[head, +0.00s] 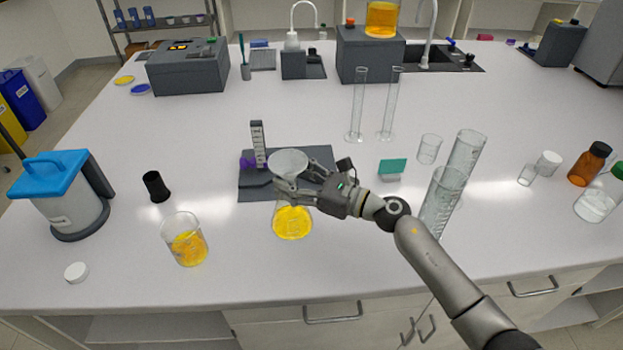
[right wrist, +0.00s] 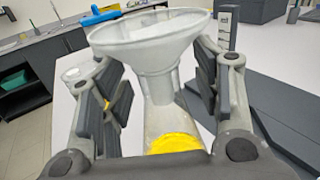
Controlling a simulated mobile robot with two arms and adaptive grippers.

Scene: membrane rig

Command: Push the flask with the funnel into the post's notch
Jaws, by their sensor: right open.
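The flask (head: 292,223) holds yellow liquid and stands at the front edge of a dark base plate (head: 257,188). The white funnel (head: 289,160) sits in its neck, upright. The post (head: 258,143), pale with dark markings, rises from the plate behind and left of the funnel; its notch cannot be made out. My right gripper (head: 283,189) is open, with its fingers on either side of the flask's neck below the funnel's cone. In the right wrist view the funnel (right wrist: 155,45) and flask neck (right wrist: 165,122) stand between the fingers; contact is unclear. My left gripper is not in view.
A beaker with yellow contents (head: 185,240) stands left of the flask, near a black stopper (head: 156,186). A blue-lidded container (head: 65,195) is at far left.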

